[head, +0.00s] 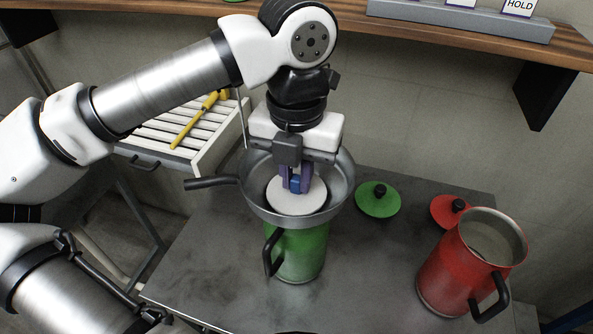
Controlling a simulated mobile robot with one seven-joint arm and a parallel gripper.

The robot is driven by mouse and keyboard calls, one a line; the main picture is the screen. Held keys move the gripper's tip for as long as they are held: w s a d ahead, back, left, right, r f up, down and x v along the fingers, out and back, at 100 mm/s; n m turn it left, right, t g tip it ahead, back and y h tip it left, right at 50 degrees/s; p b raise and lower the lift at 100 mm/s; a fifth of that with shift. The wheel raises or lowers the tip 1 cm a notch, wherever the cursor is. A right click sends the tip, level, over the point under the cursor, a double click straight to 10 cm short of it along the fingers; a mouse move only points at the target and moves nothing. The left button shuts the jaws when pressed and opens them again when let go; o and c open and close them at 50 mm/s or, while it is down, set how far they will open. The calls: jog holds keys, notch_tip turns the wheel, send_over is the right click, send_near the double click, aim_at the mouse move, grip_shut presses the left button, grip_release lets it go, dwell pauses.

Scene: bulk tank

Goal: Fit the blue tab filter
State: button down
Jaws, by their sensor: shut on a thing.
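My gripper (296,182) points straight down and is shut on the blue tab of a round white filter (296,206). The filter lies flat inside the grey metal bowl (341,186), low in it. I cannot tell whether it touches the bowl's floor. The bowl has a dark handle pointing left and sits over the green can (302,256), whose top it hides. The can stands upright on the grey table, with its black handle at the front left. The fingers hide part of the tab.
A red open can (450,270) stands at the right. A green lid (378,203) and a red lid (441,210) lie behind. A slatted white tray (188,140) holds a yellow tool (195,122). A wooden shelf (420,38) runs above. The table's right middle is clear.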

jog(key=c, duration=1.3)
grip_release()
notch_tip(320, 180, up, 14)
jog(key=shift+f+b, duration=0.1)
jog(key=shift+b, duration=0.45)
